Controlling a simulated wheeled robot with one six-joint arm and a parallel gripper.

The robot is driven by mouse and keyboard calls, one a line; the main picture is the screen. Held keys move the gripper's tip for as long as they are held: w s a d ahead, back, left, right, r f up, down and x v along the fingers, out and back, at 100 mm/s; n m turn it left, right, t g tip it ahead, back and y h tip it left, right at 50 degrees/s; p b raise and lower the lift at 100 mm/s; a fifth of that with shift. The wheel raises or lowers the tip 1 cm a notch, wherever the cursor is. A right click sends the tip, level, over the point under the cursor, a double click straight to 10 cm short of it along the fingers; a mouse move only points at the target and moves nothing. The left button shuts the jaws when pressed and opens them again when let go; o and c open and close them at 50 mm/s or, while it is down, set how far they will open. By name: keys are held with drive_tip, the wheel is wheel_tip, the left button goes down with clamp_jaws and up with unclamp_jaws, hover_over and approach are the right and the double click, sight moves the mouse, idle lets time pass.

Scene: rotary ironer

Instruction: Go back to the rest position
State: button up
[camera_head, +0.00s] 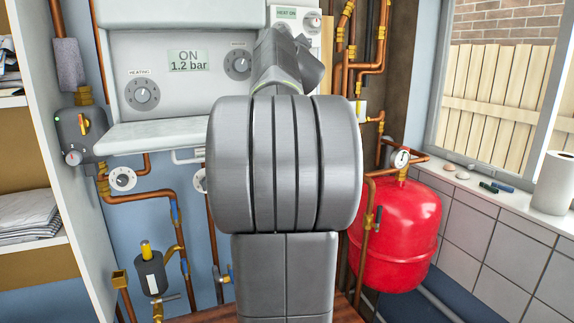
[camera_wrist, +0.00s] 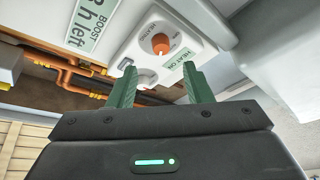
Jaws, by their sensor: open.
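My gripper (camera_wrist: 158,70) shows in the wrist view with its two green fingers apart and nothing between them. Beyond the fingertips is a white control box (camera_wrist: 195,38) with an orange heating knob (camera_wrist: 161,44), a second, paler knob (camera_wrist: 148,80) and a "HEAT ON" display (camera_wrist: 178,58). I cannot tell exactly how far the fingers are from the box. In the head view my arm fills the middle and hides my gripper. The control box's "HEAT ON" display (camera_head: 287,13) shows just above the arm.
A white boiler (camera_head: 200,55) reads "ON 1.2 bar". Copper pipes (camera_head: 160,192) run below it. A red tank (camera_head: 400,235) with a gauge stands right of my arm. Shelves with folded cloth (camera_head: 28,215) stand left. A paper roll (camera_head: 553,183) stands on the right sill.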

drive_tip(key=w+r+n+g+y+b, duration=0.2)
drive_tip(key=w+n+y+b, duration=0.2)
drive_tip(key=n, duration=1.3)
drive_tip(key=shift+w+r+n+y, duration=0.2)
drive_tip(key=shift+w+n+y, duration=0.2)
drive_tip(key=shift+w+y, duration=1.7)
drive_tip(key=shift+s+y, duration=0.4)
drive_tip(key=shift+s, duration=0.05)
drive_tip(key=shift+s, duration=0.15)
